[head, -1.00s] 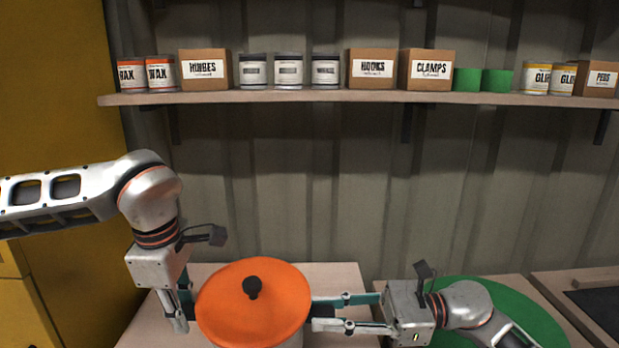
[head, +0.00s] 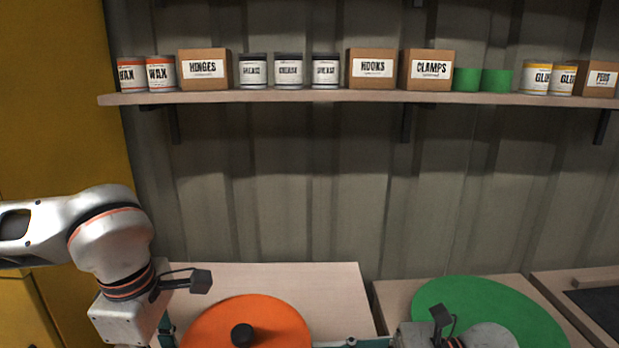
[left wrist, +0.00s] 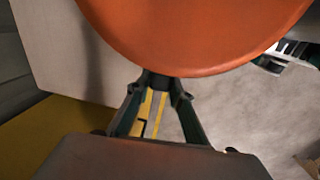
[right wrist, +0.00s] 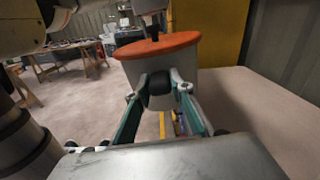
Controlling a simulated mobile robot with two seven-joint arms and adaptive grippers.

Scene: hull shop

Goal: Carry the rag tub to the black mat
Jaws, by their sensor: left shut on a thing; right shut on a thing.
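The rag tub, a pale tub with an orange lid (head: 265,320) and black knob, is at the bottom of the head view, its lower part cut off. My left gripper (left wrist: 160,82) is shut on its handle on the left side. My right gripper (right wrist: 160,92) is shut on the black handle on the opposite side. In the right wrist view, the tub's pale wall (right wrist: 185,68) looks roughly level, with floor visible below the handle. A black flat surface, apparently the black mat (head: 602,308), shows partly at the right edge of the head view.
A green round mat (head: 490,310) lies on the middle bench. The left bench top (head: 330,285) is bare where visible. A shelf (head: 330,97) with cans and boxes runs above. A yellow cabinet (head: 60,130) stands at left.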

